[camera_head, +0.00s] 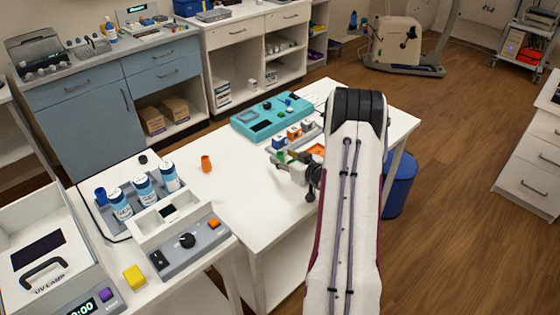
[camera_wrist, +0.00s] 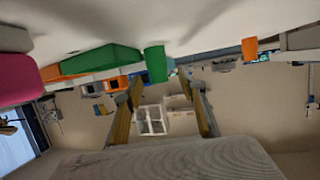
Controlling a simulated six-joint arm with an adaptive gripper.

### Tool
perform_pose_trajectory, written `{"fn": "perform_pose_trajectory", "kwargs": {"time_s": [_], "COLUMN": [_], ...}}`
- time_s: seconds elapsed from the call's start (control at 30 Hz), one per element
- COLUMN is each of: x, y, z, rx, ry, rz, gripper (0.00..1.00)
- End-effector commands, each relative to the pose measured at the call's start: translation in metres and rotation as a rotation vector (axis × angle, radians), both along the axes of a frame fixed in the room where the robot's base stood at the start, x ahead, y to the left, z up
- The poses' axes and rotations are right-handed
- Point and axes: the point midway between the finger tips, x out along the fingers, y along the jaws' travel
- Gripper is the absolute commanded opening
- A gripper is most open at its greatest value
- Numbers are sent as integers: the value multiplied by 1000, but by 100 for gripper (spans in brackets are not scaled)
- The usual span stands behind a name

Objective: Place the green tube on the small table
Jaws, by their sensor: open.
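The green tube (camera_wrist: 155,62) hangs from the upside-down white tabletop in the wrist view, just beyond my fingertips and nearer the left one. In the head view a small green piece, probably the tube (camera_head: 283,157), shows at the left of my gripper (camera_head: 292,166), partly hidden by it. My gripper (camera_wrist: 166,92) is open, with its two yellowish fingers apart and nothing between them. It is low over the white table (camera_head: 235,190) in the middle. I cannot tell which surface is the small table.
A teal case (camera_head: 272,116), small coloured blocks (camera_head: 293,132) and an orange cylinder (camera_head: 206,163) stand on the white table. Blue-white bottles (camera_head: 143,188), a grey control box (camera_head: 188,243) and a yellow block (camera_head: 134,277) stand at the left. Bare tabletop lies around the orange cylinder.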

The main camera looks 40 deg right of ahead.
Motion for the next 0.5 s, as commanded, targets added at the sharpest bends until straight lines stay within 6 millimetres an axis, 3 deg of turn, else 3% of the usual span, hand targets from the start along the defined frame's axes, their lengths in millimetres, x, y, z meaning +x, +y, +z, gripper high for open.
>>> {"fn": "perform_pose_trajectory", "kwargs": {"time_s": [0.23, 0.5], "x": [22, 29], "y": [-5, -7], "z": [-7, -10], "rx": [0, 0], "ry": [-1, 0], "rz": [0, -1], "gripper": [41, 41]}}
